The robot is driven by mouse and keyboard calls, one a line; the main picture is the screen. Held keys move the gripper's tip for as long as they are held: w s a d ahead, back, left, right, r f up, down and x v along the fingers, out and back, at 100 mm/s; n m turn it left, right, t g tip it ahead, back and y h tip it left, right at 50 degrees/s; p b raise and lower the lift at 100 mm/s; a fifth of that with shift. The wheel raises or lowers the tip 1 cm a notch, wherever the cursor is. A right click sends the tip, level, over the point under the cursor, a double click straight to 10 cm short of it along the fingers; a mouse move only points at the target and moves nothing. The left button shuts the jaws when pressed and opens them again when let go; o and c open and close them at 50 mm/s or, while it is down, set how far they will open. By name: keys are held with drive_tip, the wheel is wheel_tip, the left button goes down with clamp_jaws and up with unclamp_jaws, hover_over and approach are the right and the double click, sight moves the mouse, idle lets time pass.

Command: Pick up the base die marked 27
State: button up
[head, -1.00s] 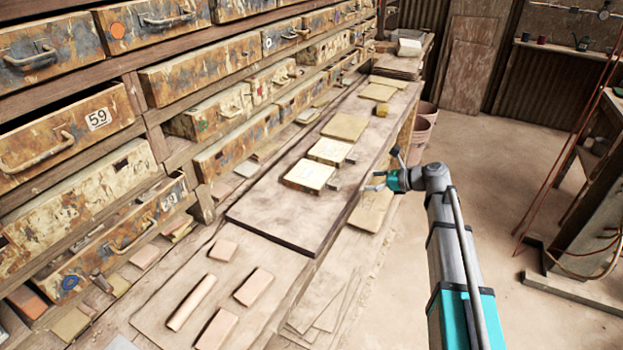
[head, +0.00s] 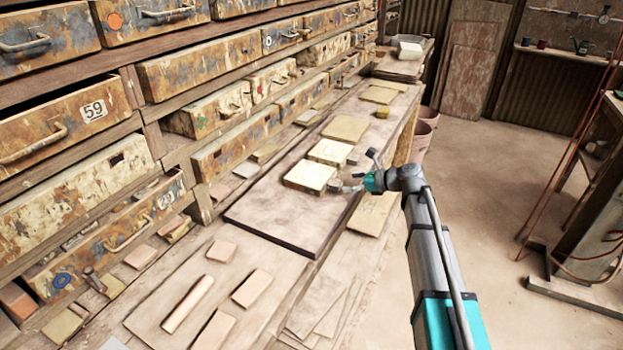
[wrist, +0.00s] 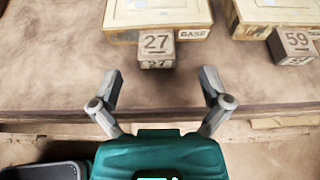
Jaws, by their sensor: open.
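The base die marked 27 is a flat cream block (wrist: 195,22) with a BASE label on its front. A small grey-brown cube (wrist: 157,46) reading 27 sits against its front face. The die also shows in the head view (head: 309,175) on the dark board. My gripper (wrist: 161,84) is open and empty, its fingers short of the cube, one on either side of it in the picture. In the head view my gripper (head: 346,187) is just right of the die and partly covers the cube's area. Contact is not visible.
A similar block (wrist: 272,14) with a cube marked 59 (wrist: 293,45) stands to the right on the same board (head: 262,222). Drawers (head: 235,148) line the left, one marked 59. Tan pieces (head: 252,288) lie in front. Open floor (head: 480,200) is at right.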

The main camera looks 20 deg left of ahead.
sight(338, 183)
drive_tip(key=shift+b+x, duration=0.95)
drive_tip(key=shift+x, duration=1.05)
drive_tip(key=shift+a+f, duration=0.4)
drive_tip(key=shift+a, duration=0.1)
drive_tip(key=shift+r, duration=0.1)
clamp_jaws()
drive_tip(key=shift+r, duration=0.1)
